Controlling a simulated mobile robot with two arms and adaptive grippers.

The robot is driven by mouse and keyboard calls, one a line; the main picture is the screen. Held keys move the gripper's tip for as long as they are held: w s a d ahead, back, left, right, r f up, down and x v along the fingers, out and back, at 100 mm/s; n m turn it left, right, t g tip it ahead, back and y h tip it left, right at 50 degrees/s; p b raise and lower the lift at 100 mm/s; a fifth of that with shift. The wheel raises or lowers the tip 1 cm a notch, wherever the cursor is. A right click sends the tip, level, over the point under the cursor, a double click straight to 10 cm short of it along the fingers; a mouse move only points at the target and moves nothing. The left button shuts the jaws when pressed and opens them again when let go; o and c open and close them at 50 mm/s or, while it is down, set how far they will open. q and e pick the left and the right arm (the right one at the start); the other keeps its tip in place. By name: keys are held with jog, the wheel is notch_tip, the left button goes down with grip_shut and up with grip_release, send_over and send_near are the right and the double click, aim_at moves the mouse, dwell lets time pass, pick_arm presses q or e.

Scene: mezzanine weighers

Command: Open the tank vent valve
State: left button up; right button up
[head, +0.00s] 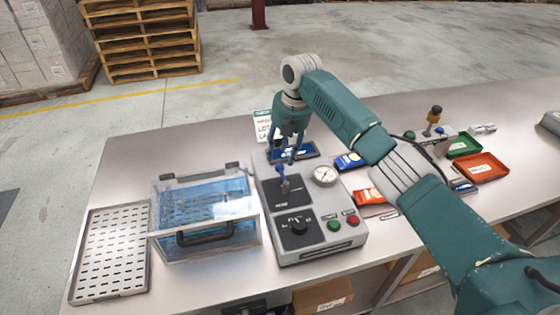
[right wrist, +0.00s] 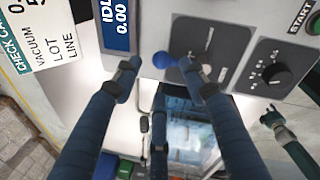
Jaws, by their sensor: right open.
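The tank lid is closed.
A pressure gauge (head: 325,174), a black knob (head: 298,226), and green (head: 334,225) and red (head: 353,220) buttons are on the box. A slotted metal tray (head: 113,248) lies left of the tank. Green (head: 465,147) and orange (head: 481,166) trays are at right.

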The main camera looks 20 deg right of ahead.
notch_tip(320, 180, up, 6)
jog(key=s, duration=0.1)
jog(key=shift+d+r, duration=0.2)
dwell(0.3)
